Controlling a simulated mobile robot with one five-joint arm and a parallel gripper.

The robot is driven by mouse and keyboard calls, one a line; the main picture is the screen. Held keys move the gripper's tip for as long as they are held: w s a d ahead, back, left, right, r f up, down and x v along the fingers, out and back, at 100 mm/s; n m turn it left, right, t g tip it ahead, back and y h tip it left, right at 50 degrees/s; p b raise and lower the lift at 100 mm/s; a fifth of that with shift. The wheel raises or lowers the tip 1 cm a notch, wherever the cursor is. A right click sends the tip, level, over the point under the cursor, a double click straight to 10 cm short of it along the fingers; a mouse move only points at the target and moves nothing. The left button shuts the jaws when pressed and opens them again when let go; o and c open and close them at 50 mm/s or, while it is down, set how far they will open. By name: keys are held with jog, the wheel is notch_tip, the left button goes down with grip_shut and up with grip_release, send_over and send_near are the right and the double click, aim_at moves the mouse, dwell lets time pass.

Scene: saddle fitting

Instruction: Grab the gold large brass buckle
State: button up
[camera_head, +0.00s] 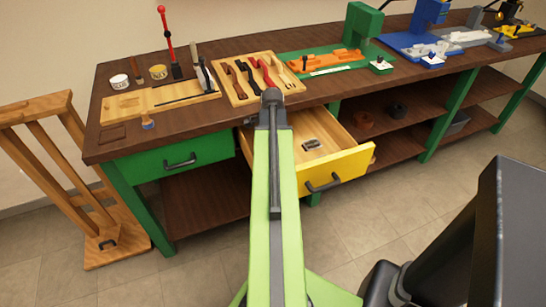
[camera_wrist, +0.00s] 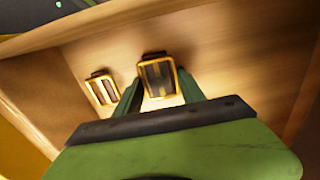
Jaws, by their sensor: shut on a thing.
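A gold large brass buckle (camera_wrist: 145,66) is in the wrist view, a rectangular frame with a dark middle. My gripper (camera_wrist: 160,86) is shut on it, with a dark green finger on each side. A smaller gold buckle (camera_wrist: 102,90) lies on the drawer floor to its left, apart from the fingers. In the head view, small buckle-like metal pieces (camera_head: 312,145) show in the open yellow-fronted drawer (camera_head: 345,168). My arm hides the gripper there, and I cannot tell which buckle is which.
The drawer's wooden walls (camera_wrist: 28,95) stand close around my gripper. The bench top (camera_head: 120,135) above holds a tray of tools (camera_head: 235,95), a wooden board (camera_head: 150,103) and green and blue fixtures. A closed green drawer (camera_head: 160,162) is on the left. A wooden rack (camera_head: 55,150) leans beside the bench.

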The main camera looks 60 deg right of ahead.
jog(key=shift+c, duration=0.4)
jog(key=shift+r+p, duration=0.5)
notch_tip(320, 180, up, 4)
jog(key=p, duration=0.4)
jog(key=s+d+r+p, duration=0.3)
jog(key=s+r+p, duration=0.3)
jog(key=s, duration=0.5)
jog(key=shift+d, duration=0.4)
